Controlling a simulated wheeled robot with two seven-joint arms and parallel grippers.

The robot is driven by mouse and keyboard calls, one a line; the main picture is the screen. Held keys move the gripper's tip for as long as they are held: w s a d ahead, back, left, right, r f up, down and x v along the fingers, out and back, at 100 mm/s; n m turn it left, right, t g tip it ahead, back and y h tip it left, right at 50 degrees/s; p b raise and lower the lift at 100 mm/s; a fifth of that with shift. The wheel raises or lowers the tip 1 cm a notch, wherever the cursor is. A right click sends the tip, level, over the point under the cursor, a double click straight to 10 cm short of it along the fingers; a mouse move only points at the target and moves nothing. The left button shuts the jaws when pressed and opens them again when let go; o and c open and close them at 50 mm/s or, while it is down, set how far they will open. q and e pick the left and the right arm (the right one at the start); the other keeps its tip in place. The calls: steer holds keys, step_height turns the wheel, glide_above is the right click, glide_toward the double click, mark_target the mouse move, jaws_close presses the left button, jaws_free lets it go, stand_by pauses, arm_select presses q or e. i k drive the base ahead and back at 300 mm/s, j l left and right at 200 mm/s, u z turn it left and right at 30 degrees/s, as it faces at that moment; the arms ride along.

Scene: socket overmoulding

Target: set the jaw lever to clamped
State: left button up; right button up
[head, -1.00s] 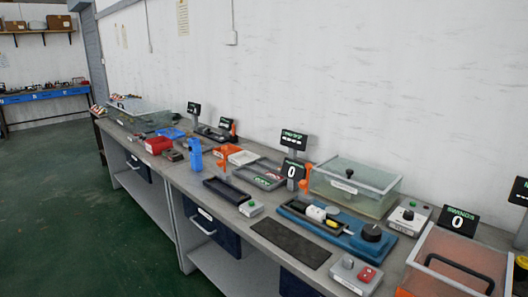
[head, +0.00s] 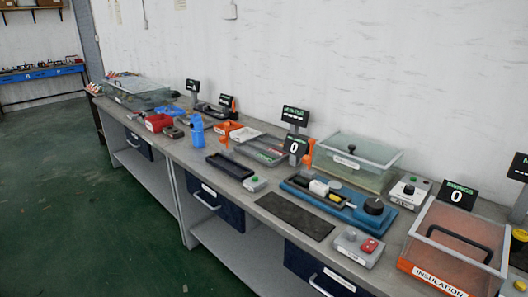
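No label in the head view names the jaw lever, so I cannot tell for sure which part it is. A blue fixture (head: 352,209) lies on the bench with white and yellow parts and a black round knob (head: 374,206) at its right end. An upright orange lever-like part (head: 309,155) stands behind the fixture, beside a display reading 0. Another orange upright part (head: 225,136) stands further left by the trays. Neither of my grippers shows in the head view.
A long grey workbench (head: 262,192) runs along the wall. A clear lidded tank (head: 358,162) stands behind the fixture. A clear box labelled INSULATION (head: 437,279) is at the right. A dark mat (head: 294,216) and a red-green button box (head: 358,246) lie in front. Green floor is free at left.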

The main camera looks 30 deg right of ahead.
mark_target(306, 160)
steer(key=i+u, duration=0.45)
steer(key=i, duration=1.1)
steer(key=i+z, duration=0.1)
steer(key=i, duration=1.05)
steer(key=i+j, duration=0.2)
steer(key=i, duration=0.95)
steer(key=i+l+z, duration=0.1)
steer(key=i+z, duration=0.25)
steer(key=i, duration=0.15)
steer(key=i+z, duration=0.4)
steer(key=i+j+z, duration=0.35)
steer(key=i, duration=0.25)
steer(key=i+j+z, duration=0.2)
steer(key=i+z, duration=0.15)
steer(key=i, duration=0.15)
steer(key=i+z, duration=0.1)
steer(key=z, duration=3.35)
steer(key=i+l+u, duration=0.1)
steer(key=u, duration=0.8)
steer(key=i+l+u, duration=0.2)
steer(key=l+u, duration=0.25)
steer(key=l, duration=0.5)
steer(key=l+u, duration=0.5)
steer(key=l, duration=1.65)
